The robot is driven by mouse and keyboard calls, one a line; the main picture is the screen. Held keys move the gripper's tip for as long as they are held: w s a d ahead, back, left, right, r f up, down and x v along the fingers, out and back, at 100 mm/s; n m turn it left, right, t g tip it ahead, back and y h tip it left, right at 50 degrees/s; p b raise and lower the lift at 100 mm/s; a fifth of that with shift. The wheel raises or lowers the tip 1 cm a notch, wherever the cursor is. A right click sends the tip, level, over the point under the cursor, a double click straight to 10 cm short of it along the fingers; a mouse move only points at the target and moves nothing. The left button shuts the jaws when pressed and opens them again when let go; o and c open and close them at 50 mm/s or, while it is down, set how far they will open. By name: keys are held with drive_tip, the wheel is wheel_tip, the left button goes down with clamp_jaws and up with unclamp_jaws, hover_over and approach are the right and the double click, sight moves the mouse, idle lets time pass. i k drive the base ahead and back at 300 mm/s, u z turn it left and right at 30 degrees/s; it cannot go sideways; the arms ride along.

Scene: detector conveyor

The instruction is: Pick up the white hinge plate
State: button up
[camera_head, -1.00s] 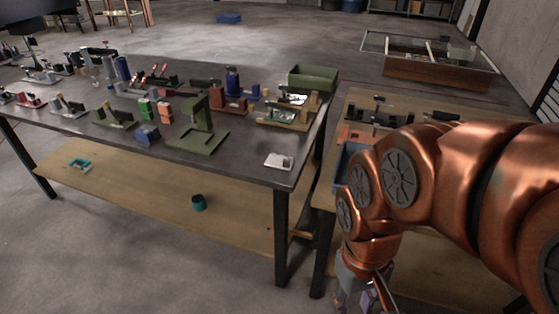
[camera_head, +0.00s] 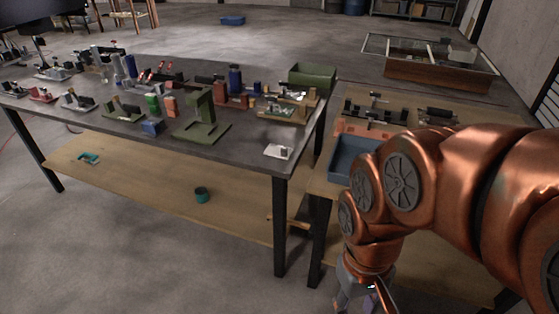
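The white hinge plate (camera_head: 278,151) lies flat on the grey table top, near its front right corner, with clear surface around it. Its finer shape is too small to make out. My gripper (camera_head: 360,302) hangs low at the bottom edge of the picture, below table height, to the right of and apart from the plate. It is partly cut off by the frame, so its fingers do not show clearly.
A green stand (camera_head: 201,118) and a board fixture (camera_head: 285,111) stand behind the plate, with several other parts to the left. A green bin (camera_head: 312,74) is at the back right. A wooden bench with a blue tray (camera_head: 338,164) stands right of the table.

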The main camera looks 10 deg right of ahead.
sight(273, 150)
drive_tip(key=u, duration=0.75)
drive_tip(key=i, duration=1)
drive_tip(key=z, duration=0.45)
